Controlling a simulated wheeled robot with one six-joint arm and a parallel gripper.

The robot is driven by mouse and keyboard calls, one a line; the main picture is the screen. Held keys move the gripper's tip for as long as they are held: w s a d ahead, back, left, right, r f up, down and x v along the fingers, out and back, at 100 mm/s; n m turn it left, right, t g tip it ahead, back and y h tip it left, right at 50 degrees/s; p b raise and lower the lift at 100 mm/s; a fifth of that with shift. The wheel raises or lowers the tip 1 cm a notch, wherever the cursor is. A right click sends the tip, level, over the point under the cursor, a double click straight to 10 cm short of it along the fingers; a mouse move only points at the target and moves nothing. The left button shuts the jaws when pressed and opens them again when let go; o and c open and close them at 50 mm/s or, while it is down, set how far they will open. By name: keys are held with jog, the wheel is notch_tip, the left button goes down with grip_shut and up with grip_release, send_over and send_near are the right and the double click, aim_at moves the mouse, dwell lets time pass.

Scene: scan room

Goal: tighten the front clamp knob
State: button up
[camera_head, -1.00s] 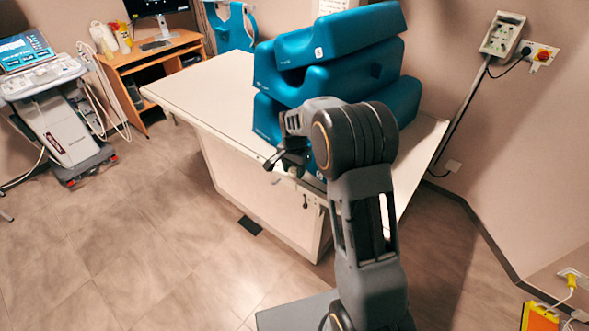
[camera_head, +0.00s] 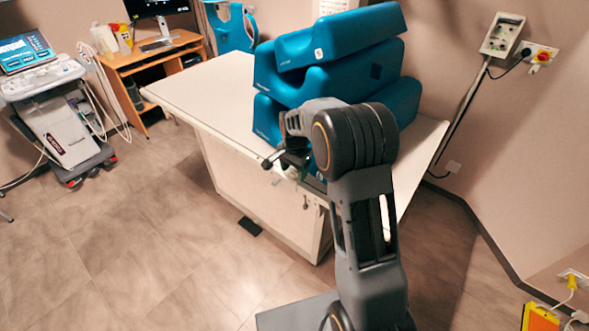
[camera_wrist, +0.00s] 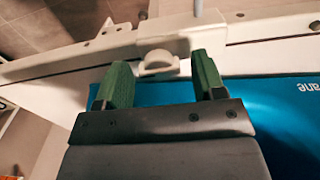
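The clamp knob (camera_wrist: 157,63) is a small off-white rounded piece under a pale clamp bracket (camera_wrist: 176,44) on the table's edge rail. In the wrist view my gripper (camera_wrist: 163,66) is open, with one green finger on each side of the knob and a visible gap to both. I cannot tell how deep the knob sits between the fingers. In the head view my gripper (camera_head: 284,159) is at the table's near long side, below the blue cushions. My wrist hides most of the knob there.
The white table (camera_head: 195,88) carries stacked blue cushions (camera_head: 335,65), which also show close beside the fingers in the wrist view (camera_wrist: 275,100). An ultrasound cart (camera_head: 62,110) and wooden desk (camera_head: 160,56) stand left.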

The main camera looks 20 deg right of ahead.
aim_at(294, 170)
jog(key=shift+o, duration=0.3)
notch_tip(294, 170, up, 14)
dwell(0.5)
jog(key=shift+f, duration=0.15)
jog(key=s+f+n+t, duration=0.1)
jog(key=s+n+t, duration=0.2)
jog(key=s+n, duration=0.8)
jog(key=s, duration=1.2)
jog(key=shift+s+a+f+t, duration=0.2)
jog(key=shift+s+f+t, duration=0.1)
jog(key=shift+t, duration=0.1)
jog(key=shift+w, duration=0.1)
jog(key=shift+c, duration=0.5)
